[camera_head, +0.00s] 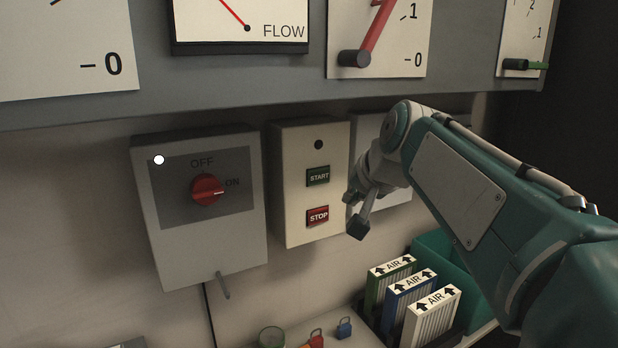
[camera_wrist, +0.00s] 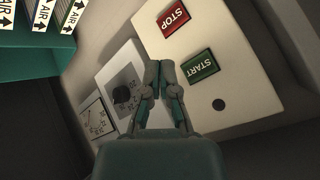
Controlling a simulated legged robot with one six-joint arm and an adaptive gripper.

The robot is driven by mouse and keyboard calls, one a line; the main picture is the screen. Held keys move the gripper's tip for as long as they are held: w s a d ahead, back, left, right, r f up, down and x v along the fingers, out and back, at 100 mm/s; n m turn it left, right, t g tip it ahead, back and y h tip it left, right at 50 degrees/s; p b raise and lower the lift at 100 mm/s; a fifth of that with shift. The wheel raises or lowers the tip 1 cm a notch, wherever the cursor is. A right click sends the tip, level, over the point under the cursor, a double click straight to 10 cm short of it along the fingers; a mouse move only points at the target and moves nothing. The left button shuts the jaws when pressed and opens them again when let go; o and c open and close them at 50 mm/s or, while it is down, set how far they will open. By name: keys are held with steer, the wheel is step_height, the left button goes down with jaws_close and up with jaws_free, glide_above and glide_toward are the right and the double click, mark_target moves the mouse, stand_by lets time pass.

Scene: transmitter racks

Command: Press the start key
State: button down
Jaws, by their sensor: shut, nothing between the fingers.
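The green START key (camera_head: 318,176) sits on a pale box (camera_head: 283,205) on the wall, below a dark round spot and above the red STOP key (camera_head: 317,216). In the wrist view the START key (camera_wrist: 200,67) is right of my fingertips, and the STOP key (camera_wrist: 174,18) is above them. My gripper (camera_head: 356,213) is shut and empty, just right of the box's keys in the head view. In the wrist view my gripper (camera_wrist: 160,66) points at the box's edge region; I cannot tell whether it touches anything.
A grey switch box (camera_head: 150,215) with a red rotary knob (camera_head: 207,190) is on the left. Gauges with levers line the panel above. Small padlocks (camera_head: 344,328) lie at the bottom.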

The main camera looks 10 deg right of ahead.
mark_target(321, 182)
steer(key=shift+w+a, duration=0.4)
steer(key=shift+w, duration=0.9)
steer(key=shift+w+a, duration=0.4)
steer(key=shift+w, duration=0.85)
steer(key=shift+w+a, duration=0.4)
steer(key=shift+w, duration=0.9)
steer(key=shift+w+a, duration=0.1)
steer(key=shift+w, duration=0.25)
steer(key=shift+w+a, duration=0.1)
steer(key=shift+w, duration=0.3)
steer(key=shift+s, duration=0.15)
steer(key=shift+s+d, duration=0.25)
steer(key=shift+s, duration=0.4)
steer(key=s, duration=0.1)
steer(key=s+d, duration=0.1)
steer(key=s, duration=0.2)
steer(key=shift+s+d, duration=0.25)
steer(key=shift+s, duration=0.15)
